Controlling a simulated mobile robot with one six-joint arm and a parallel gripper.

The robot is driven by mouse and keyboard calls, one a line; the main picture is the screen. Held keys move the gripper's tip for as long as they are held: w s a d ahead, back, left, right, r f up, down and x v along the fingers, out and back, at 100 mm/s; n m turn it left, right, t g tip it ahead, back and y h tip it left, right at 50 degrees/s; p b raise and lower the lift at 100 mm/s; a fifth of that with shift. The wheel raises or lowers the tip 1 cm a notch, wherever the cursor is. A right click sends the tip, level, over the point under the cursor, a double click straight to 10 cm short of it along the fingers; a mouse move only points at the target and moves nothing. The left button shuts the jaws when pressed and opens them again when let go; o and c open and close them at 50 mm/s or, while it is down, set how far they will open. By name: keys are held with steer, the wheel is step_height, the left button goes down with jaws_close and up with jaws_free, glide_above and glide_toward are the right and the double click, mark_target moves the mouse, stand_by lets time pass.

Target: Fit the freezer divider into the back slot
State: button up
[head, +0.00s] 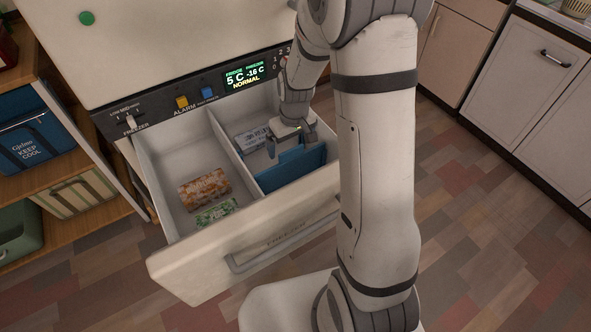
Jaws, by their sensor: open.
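The freezer divider (291,170) is a blue panel in the right compartment of the open freezer drawer (190,262). It stands roughly upright across the compartment, nearer the drawer's front, with a raised tab on its top edge. My gripper (291,146) points down into this compartment, just above the divider's top. Its jaws are open, one finger to each side of the tab; I cannot tell whether they touch it. The slots are not clearly visible, and my gripper and arm hide part of the compartment's back and right side.
A white lengthwise wall (228,152) splits the drawer. A brown package (204,189) and a green package (216,214) lie in the left compartment. A control panel (205,95) runs above the drawer.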

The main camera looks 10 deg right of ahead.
mark_target(291, 150)
steer(key=f, duration=0.3)
steer(key=shift+w+f+b, duration=0.2)
steer(key=shift+f+b, duration=0.2)
steer(key=shift+c, duration=0.5)
steer(key=c, duration=1.3)
steer(key=shift+r, duration=0.1)
